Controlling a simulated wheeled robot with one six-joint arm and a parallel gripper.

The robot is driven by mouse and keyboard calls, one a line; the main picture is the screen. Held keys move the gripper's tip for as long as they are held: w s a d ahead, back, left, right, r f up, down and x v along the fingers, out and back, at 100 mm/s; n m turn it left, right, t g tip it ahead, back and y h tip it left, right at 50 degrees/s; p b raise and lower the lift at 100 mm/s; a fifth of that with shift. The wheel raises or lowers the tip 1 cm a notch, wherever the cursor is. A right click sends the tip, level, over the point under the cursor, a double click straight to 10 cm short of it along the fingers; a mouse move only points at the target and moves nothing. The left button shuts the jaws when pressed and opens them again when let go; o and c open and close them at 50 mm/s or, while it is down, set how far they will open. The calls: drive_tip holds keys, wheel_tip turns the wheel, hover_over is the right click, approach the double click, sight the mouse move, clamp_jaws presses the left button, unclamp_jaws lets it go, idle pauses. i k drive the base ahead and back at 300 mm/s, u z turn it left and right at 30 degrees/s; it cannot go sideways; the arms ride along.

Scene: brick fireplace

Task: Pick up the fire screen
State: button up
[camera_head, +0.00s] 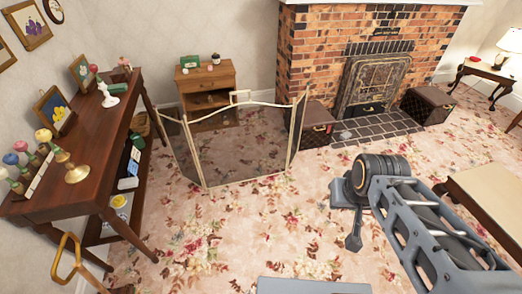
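The fire screen (242,150) stands upright on the floral carpet, left of the fireplace. It has dark see-through mesh panels in a thin cream frame, with side panels angled and a small handle at the top middle. My gripper (353,238) appears as small grey parts at the end of my arm, right of the screen and apart from it. Its fingers are not clear enough to show whether they are open or shut. Nothing is seen held in it.
A brick fireplace (312,48) with a tiled hearth (376,130) is behind. Boxes (428,104) flank it. A small wooden cabinet (206,82) stands behind the screen. A dark console table (85,140) is close on the left. Carpet in front of the screen (235,235) is clear.

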sight(244, 141)
drive_tip(key=z, duration=0.15)
drive_tip(key=i, duration=2.7)
drive_tip(key=u, duration=3.8)
